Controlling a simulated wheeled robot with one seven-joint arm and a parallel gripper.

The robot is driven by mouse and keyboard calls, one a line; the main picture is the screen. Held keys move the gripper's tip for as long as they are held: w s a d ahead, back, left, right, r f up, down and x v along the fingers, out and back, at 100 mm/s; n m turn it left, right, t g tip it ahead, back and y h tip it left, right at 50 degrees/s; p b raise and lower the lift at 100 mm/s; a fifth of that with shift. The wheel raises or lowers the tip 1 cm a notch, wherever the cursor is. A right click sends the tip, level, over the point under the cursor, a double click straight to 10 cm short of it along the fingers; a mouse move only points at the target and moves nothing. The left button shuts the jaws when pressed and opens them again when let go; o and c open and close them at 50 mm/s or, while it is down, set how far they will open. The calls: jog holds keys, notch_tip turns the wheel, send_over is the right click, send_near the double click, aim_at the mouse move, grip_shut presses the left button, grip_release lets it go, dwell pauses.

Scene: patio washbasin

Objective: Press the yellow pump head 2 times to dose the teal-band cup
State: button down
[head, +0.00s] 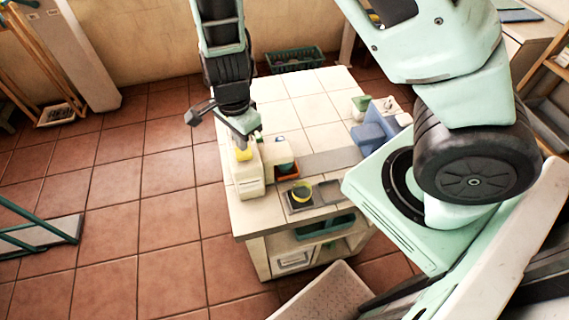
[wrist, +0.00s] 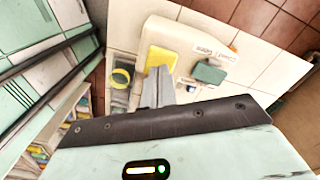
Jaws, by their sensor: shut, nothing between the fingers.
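A cream pump bottle (head: 248,180) stands near the left edge of the tiled counter. Its yellow pump head (head: 243,154) is on top, and the head also shows in the wrist view (wrist: 160,59). My gripper (head: 256,136) is shut and empty, just above the pump head. In the wrist view its fingertips (wrist: 159,72) overlap the lower edge of the yellow head; I cannot tell whether they touch.
A blue object (head: 368,135) and a green-and-white container (head: 360,105) stand farther right. The counter's far tiles (head: 310,90) are clear. A dark green crate (head: 295,59) lies beyond the counter.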

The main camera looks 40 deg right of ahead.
jog(key=shift+f+b, duration=0.9)
jog(key=shift+f, duration=0.4)
jog(key=shift+r, duration=0.1)
jog(key=shift+r+p, duration=1.35)
jog(key=shift+p, duration=0.2)
notch_tip(320, 180, up, 6)
jog(key=p, duration=0.6)
